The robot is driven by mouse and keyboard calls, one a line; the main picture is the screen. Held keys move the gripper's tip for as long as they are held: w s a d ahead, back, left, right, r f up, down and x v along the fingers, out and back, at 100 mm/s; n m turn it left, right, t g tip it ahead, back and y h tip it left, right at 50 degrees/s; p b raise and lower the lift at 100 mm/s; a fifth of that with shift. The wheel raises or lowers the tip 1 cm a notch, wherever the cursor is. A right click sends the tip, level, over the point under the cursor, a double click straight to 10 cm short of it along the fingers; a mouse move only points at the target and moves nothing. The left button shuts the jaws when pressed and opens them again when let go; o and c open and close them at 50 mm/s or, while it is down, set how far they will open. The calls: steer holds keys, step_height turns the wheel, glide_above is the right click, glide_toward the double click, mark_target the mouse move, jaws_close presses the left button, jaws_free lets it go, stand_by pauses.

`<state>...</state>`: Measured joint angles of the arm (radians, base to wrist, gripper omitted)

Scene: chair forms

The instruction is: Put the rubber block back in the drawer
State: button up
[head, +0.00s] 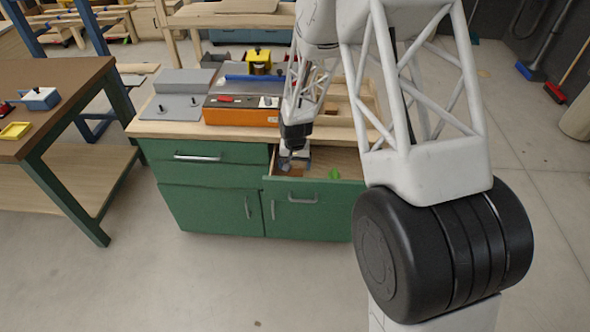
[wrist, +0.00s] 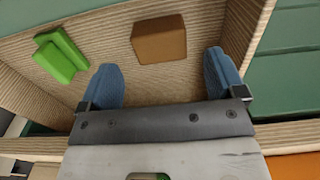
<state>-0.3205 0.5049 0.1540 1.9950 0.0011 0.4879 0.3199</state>
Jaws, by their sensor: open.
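The drawer (head: 350,167) of the green cabinet is pulled open, and its wooden inside fills much of the wrist view (wrist: 25,98). A brown block (wrist: 159,40), which looks like the rubber block, lies on the drawer floor. In the head view it shows small under my gripper (head: 292,160). In the wrist view my gripper (wrist: 162,70) has its two blue fingers spread wide, with nothing held between them. The block is just past the fingertips, apart from both of them.
A green piece (wrist: 61,56) also lies in the drawer, left of the block in the wrist view. The drawer walls stand close around the fingers. The cabinet top holds an orange-fronted machine (head: 240,117) and a grey plate (head: 180,107). A brown table (head: 60,80) stands at left.

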step_height(320, 180, up, 7)
stand_by(0.5)
steer(key=shift+r, duration=0.1)
stand_by(0.4)
steer(key=shift+r, duration=0.1)
step_height(320, 180, up, 13)
glide_above(296, 172)
steer(key=s+d, duration=0.7)
steer(key=s+d+r+t, duration=0.1)
steer(key=s+d+r, duration=0.65)
steer(key=r, duration=0.25)
steer(key=s+d+r, duration=0.2)
steer(key=s+d, duration=0.1)
steer(key=s, duration=0.6)
steer(key=s+d+r+t, duration=0.1)
steer(key=s+d+r, duration=0.2)
steer(key=s, duration=0.5)
steer(key=s+d+r, duration=0.3)
steer(key=s, duration=0.6)
steer(key=shift+s+r+t, duration=0.2)
steer(key=shift+s+t, duration=0.1)
